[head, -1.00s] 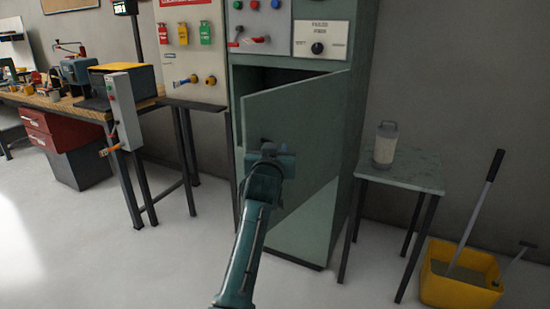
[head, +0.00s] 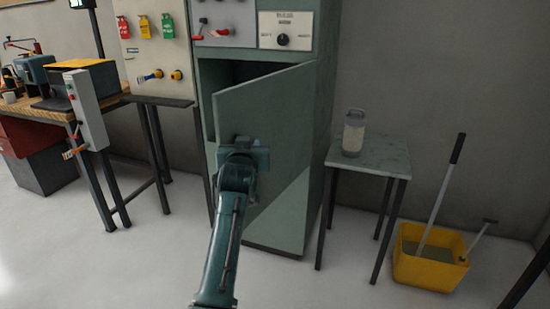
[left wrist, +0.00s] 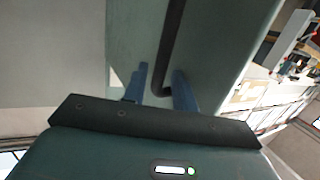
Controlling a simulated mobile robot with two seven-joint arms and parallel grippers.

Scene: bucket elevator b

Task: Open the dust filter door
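The dust filter door (head: 280,115) is a grey-green panel on the front of the tall green cabinet (head: 325,40). It stands partly open, its left edge swung out and a dark gap showing above it. My left gripper (head: 243,150) is at the door's left part. In the left wrist view, a dark bar handle (left wrist: 172,45) runs down the door and bends between the two blue fingers of the left gripper (left wrist: 160,78). The fingers are apart with a gap beside the bar. My right gripper is in neither view.
A small table (head: 375,155) with a clear container (head: 353,132) stands right of the cabinet. A yellow mop bucket (head: 428,265) is farther right. A workbench (head: 118,100) with a grey control box (head: 88,108) is on the left. The floor between is clear.

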